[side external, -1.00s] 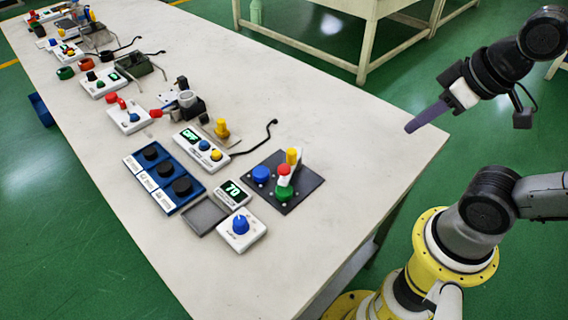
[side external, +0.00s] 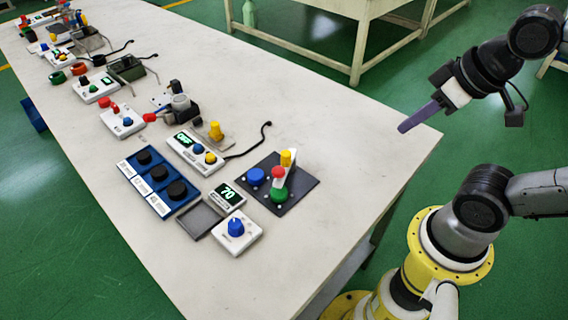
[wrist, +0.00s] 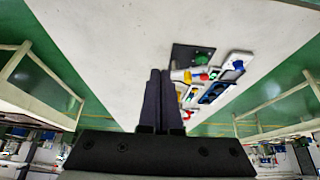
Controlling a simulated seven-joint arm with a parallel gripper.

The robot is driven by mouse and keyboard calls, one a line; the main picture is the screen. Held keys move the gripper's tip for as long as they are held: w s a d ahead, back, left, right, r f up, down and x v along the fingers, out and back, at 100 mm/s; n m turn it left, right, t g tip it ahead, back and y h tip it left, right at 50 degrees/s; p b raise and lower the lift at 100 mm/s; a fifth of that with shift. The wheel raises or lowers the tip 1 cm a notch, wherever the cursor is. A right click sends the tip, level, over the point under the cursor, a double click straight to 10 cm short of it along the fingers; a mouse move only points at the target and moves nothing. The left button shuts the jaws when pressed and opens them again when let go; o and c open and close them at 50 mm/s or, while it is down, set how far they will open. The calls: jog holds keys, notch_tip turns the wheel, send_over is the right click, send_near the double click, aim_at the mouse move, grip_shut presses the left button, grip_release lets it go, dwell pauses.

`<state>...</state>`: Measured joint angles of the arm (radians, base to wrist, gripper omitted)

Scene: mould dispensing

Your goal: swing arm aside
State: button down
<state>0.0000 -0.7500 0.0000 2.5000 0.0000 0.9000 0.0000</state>
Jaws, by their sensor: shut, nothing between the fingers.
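A white swing arm (side external: 284,168) stands on a dark square plate (side external: 299,191) near the right end of the long table. A red knob (side external: 278,172) and a yellow post (side external: 286,157) are at the arm. A green knob (side external: 279,194) is just below the red one, and a blue button (side external: 256,176) is to the left on the same plate. My gripper (side external: 403,127) is shut and empty, up and to the right of the plate and well apart from it. In the wrist view my gripper (wrist: 160,72) has its dark fingers together, hiding part of the table.
A black cable (side external: 255,145) curls behind. Bare table lies between plate and gripper.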

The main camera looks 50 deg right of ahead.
jog(key=c, duration=1.2)
grip_release()
jog(key=shift+c, duration=0.2)
jog(key=o, duration=0.3)
jog(key=w+r+n, duration=0.1)
jog(key=r, duration=0.1)
jog(key=w+r+n, duration=0.1)
jog(key=shift+w+a+r, duration=0.15)
jog(key=shift+w+r, duration=0.05)
jog(key=shift+r, duration=0.2)
jog(key=n+g, duration=0.6)
send_over(286, 152)
notch_tip(286, 152, down, 6)
notch_tip(286, 152, down, 12)
jog(key=shift+f, duration=0.2)
jog(key=shift+c, duration=0.3)
grip_shut()
jog(key=shift+r, duration=0.1)
